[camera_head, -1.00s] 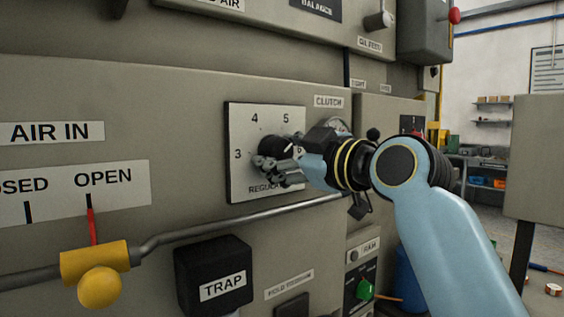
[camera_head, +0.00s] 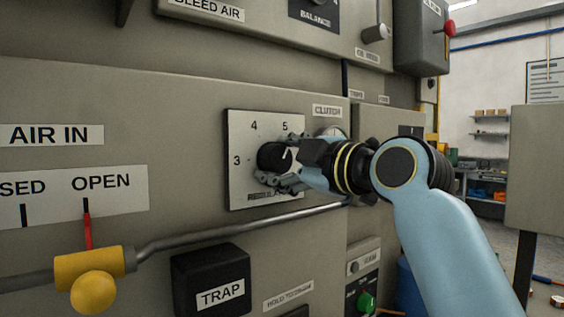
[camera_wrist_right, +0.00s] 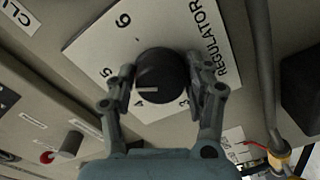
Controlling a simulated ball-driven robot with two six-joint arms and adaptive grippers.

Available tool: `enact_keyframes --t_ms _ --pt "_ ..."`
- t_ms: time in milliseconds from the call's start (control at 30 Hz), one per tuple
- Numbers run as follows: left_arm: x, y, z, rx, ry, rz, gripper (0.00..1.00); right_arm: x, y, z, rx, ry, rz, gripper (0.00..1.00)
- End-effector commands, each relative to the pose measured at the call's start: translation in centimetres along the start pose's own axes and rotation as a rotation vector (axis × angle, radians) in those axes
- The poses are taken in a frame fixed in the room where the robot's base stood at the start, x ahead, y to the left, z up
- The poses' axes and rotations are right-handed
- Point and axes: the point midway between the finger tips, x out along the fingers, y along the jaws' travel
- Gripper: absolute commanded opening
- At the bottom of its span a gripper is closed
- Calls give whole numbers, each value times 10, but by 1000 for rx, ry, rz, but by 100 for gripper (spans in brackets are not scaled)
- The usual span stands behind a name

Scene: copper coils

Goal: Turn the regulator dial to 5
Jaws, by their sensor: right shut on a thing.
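The regulator dial is a round black knob (camera_head: 272,157) on a white plate (camera_head: 240,185) marked with numbers; it also shows in the right wrist view (camera_wrist_right: 160,72). In the head view, 3, 4 and 5 are readable, and my gripper hides the plate's right side. My right gripper (camera_head: 282,164) is shut on the dial. In the wrist view its fingers (camera_wrist_right: 163,85) stand on both sides of the knob. My left gripper is not in view.
A metal pipe (camera_head: 240,220) runs just below the plate to a yellow valve (camera_head: 93,275) with a red pointer at OPEN. A black TRAP box (camera_head: 211,278) juts out below the pipe.

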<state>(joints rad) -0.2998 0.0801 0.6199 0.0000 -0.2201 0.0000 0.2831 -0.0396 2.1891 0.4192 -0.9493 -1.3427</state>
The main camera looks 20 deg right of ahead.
Motion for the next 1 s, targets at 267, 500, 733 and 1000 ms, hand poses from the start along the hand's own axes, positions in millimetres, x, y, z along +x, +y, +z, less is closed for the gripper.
enact_keyframes --t_ms 267,500,733,1000 --pt "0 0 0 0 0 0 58 0 -1 0 1 -1 -3 63" --pt "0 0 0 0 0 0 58 0 -1 0 1 0 -1 77" --pt "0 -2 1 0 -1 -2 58 -8 -1 1 -1 -2 -2 77" --pt "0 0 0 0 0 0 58 -54 -1 1 -4 -2 -3 77"
